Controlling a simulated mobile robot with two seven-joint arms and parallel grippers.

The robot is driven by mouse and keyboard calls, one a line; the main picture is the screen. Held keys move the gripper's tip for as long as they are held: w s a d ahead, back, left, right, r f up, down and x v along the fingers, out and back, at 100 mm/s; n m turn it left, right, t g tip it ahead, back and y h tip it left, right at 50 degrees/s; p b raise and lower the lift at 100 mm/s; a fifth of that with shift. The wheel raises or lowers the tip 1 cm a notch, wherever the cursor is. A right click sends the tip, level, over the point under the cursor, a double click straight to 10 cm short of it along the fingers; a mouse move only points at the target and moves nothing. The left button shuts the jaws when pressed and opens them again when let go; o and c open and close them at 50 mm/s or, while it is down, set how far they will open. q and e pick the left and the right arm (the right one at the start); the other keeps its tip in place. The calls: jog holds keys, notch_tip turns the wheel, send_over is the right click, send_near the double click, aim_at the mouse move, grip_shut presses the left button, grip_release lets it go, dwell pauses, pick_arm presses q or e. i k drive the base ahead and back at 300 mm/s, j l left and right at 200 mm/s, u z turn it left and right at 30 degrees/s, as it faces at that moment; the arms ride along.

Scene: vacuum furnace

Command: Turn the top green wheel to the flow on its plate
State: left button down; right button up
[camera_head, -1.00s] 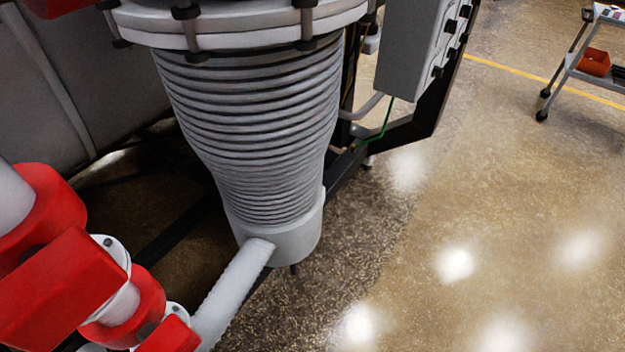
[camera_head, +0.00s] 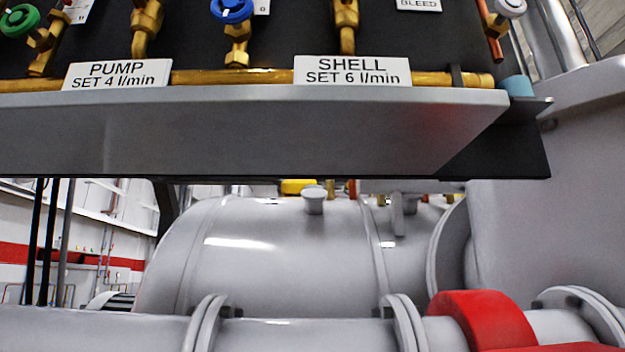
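A green wheel (camera_head: 19,20) is at the upper left edge of the view, on a brass valve; I cannot tell whether it is the top one. Below and to its right is a white plate (camera_head: 117,75) reading "PUMP SET 4 l/min". Another white plate (camera_head: 352,71) reads "SHELL SET 6 l/min". A blue wheel (camera_head: 231,10) is cut by the top edge. The upper part of the panel is out of frame. Neither of my grippers is in view.
A grey ledge (camera_head: 250,130) runs under the brass pipe (camera_head: 230,77). Below it lie a large grey vessel (camera_head: 290,250), a flanged pipe (camera_head: 300,335) and a red part (camera_head: 485,318). A grey wall-like body (camera_head: 560,180) stands at the right.

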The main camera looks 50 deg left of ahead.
aim_at(25, 18)
jog(key=k+l+u, duration=0.2)
jog(key=k, duration=0.3)
jog(key=l+u, duration=0.1)
jog(key=u, duration=1.95)
jog(key=k+u, duration=0.3)
jog(key=u, duration=0.2)
